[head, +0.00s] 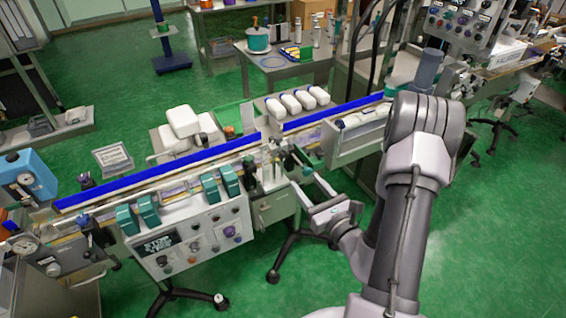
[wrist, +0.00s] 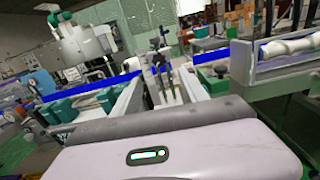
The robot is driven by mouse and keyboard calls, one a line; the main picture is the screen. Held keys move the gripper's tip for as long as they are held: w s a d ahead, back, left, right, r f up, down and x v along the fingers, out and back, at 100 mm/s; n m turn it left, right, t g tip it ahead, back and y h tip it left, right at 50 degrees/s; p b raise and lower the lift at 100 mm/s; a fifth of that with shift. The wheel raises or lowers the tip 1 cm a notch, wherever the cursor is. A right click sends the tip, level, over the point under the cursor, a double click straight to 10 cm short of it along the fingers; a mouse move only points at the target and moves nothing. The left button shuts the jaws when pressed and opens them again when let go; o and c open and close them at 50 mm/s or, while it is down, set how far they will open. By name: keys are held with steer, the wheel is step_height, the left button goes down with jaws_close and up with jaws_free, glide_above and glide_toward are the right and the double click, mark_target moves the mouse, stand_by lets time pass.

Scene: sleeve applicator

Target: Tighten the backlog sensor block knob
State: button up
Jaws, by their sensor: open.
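Dark sensor blocks and small knobs on thin posts (head: 289,160) stand at the gap in the conveyor, near its middle; I cannot tell which one is the backlog sensor block knob. The posts also show in the wrist view (wrist: 158,62), ahead of and between my fingers. My gripper (head: 306,183) is open and empty, in front of the conveyor and just right of the posts. Its two pale fingers (wrist: 157,88) stand wide apart in the wrist view. Nothing visible is between the fingertips, and they look apart from the posts.
The conveyor (head: 160,176) with blue rails runs across the view. A control panel (head: 196,242) with knobs and teal covers hangs on its front left. White bottles (head: 297,99) lie behind it. A side trough (head: 355,138) with white bottles is at right. Green floor (head: 270,300) is open in front.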

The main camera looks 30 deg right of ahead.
mark_target(285, 157)
steer(key=w, duration=1.1)
steer(key=shift+w+a+r+p, duration=0.15)
steer(key=shift+w+a+p, duration=0.15)
steer(key=shift+w, duration=0.1)
jaws_close()
